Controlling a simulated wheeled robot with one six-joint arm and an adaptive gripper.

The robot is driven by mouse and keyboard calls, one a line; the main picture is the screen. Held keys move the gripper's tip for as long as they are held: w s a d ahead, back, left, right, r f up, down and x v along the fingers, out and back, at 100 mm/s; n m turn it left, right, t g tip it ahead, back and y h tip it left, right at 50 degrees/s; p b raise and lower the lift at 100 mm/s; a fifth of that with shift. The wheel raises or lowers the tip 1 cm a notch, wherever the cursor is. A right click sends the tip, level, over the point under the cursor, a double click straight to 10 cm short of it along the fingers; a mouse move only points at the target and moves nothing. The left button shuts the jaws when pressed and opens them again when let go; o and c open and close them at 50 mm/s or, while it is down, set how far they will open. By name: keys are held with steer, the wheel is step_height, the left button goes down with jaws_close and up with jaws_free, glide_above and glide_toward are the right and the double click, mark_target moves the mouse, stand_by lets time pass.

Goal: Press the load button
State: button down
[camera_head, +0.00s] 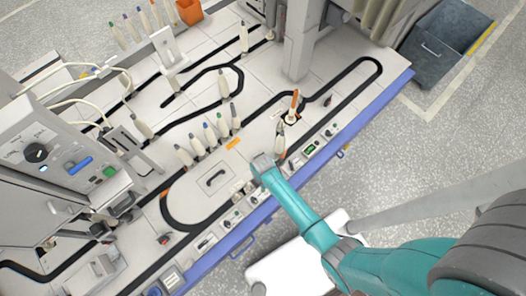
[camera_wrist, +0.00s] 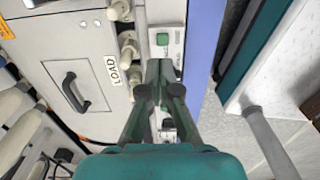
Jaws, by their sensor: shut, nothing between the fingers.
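A yellow-white label reading LOAD (camera_wrist: 115,70) lies flat on the pale worktop in the wrist view, left of my fingers. Pale rounded fittings (camera_wrist: 128,45) stand between it and a narrow grey control strip. A green button (camera_wrist: 162,38) sits on that strip, just above my fingertips in the picture. I cannot tell which control the label names. My gripper (camera_wrist: 158,70) is shut and empty, its fingertips over the strip and hiding part of it. Contact cannot be made out. In the head view my arm's end is over the bench's front edge, with the fingers not distinguishable.
A black handle (camera_wrist: 72,88) on a hatch lies left of the label. Upright bobbins (camera_head: 210,135) stand on the worktop. A grey machine cabinet (camera_head: 60,150) is at left. The bench's blue edge (camera_head: 350,130) borders open floor; a dark bin (camera_head: 445,50) stands beyond.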

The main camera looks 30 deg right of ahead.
steer(key=shift+r, duration=2.7)
